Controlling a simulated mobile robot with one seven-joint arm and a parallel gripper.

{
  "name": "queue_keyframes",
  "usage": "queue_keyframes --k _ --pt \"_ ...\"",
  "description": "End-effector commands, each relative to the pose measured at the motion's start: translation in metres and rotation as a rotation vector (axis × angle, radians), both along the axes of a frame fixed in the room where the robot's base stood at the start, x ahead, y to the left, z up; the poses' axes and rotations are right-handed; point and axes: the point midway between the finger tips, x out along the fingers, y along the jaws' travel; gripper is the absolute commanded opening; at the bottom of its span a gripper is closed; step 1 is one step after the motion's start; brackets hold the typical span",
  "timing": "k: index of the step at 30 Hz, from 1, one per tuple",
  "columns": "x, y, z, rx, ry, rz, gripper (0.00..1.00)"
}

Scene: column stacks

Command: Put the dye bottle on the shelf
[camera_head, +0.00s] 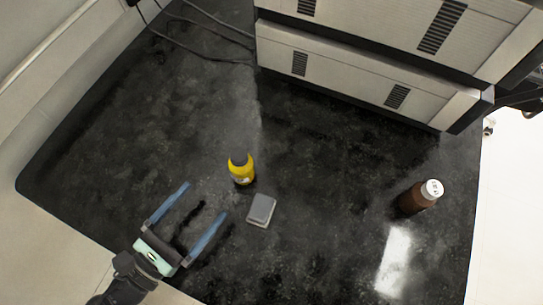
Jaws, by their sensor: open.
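A brown bottle (412,200) with a white cap stands further right. I cannot tell from their labels which one is the dye bottle. My gripper (206,198) is open and empty at the lower left. Its two blue fingers point up and right toward the yellow bottle, which is apart from and beyond the fingertips. No separate shelf can be made out; pale stacked units (350,80) with dark vents stand at the upper right.
A small grey flat box (261,210) lies just right of my gripper and below the yellow bottle. Dark cables (205,27) run along the back left. A bright reflection lies below the brown bottle. The black surface is clear at left and between the bottles.

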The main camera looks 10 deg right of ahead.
Motion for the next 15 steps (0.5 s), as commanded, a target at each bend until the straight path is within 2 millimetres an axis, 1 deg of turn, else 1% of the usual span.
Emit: queue_keyframes --k 1,4,12,15 --pt "-0.006 -0.001 -0.007 -0.045 0.01 0.002 1.0" --pt "-0.006 -0.007 -0.006 -0.079 0.016 -0.002 1.0" --pt "0.026 -0.044 -0.005 -0.077 0.015 -0.004 1.0" --pt "0.035 -0.053 -0.005 -0.076 0.016 -0.003 1.0"
